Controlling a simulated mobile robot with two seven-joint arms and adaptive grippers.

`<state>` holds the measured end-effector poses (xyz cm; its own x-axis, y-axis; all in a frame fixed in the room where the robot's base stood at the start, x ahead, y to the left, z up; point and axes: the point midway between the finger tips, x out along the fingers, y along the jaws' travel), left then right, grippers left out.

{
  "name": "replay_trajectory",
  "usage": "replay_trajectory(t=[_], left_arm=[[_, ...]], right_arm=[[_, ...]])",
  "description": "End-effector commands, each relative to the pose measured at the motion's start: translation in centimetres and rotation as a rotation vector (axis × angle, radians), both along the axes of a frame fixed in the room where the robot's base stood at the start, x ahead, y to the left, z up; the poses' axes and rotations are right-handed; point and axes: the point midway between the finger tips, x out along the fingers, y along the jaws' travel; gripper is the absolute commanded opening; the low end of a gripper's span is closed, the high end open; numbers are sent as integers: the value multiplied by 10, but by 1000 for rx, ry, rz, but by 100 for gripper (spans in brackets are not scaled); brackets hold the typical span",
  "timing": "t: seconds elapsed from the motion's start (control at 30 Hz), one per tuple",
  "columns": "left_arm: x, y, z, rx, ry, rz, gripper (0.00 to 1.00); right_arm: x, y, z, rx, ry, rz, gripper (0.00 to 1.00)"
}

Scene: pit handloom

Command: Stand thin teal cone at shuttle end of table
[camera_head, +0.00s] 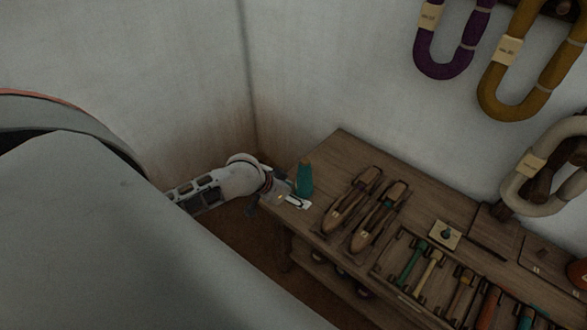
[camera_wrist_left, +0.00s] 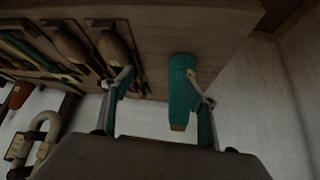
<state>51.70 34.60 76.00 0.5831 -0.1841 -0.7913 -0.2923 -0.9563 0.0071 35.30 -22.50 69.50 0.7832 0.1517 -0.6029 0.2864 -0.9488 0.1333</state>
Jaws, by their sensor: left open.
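The thin teal cone (camera_head: 305,179) stands at the shuttle end of the wooden table (camera_head: 345,147) and looks upright in the head view. In the left wrist view the cone (camera_wrist_left: 182,88) shows its teal side and a small brown tip, against the table top. My left gripper (camera_head: 287,197) is beside the cone at the table's end. In the left wrist view its fingers (camera_wrist_left: 160,84) are spread, and the cone appears between them, closer to the right-hand finger. I cannot tell whether that finger touches it. My right gripper is not in view.
Two wooden shuttles (camera_head: 352,200) lie close to the cone's right. A rack of coloured bobbins (camera_head: 424,266) and a small pale block (camera_head: 445,235) lie farther along. Yarn hanks (camera_head: 535,75) hang on the wall above. Bare wall rises behind the table's end.

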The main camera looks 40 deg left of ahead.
Motion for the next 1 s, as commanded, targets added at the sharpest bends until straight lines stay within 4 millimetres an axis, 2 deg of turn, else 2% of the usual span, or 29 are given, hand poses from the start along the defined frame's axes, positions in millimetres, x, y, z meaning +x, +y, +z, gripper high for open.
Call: replay_trajectory(t=[0.03,0.13,0.3,0.4,0.5,0.6,1.0], left_arm=[[-24,-24,-23,-22,-16,-1,58],[-61,-59,-49,-29,-92,-4,58],[-122,-100,-67,-1,-204,1,58],[-147,-113,-68,24,-248,-1,58],[-160,-120,-67,42,-275,-4,58],[-165,-123,-66,52,-288,-7,58],[-165,-123,-66,52,-288,-8,58]], right_arm=[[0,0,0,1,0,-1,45],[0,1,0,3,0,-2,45],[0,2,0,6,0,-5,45],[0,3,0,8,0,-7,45],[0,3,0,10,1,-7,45],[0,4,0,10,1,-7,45],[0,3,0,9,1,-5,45]])
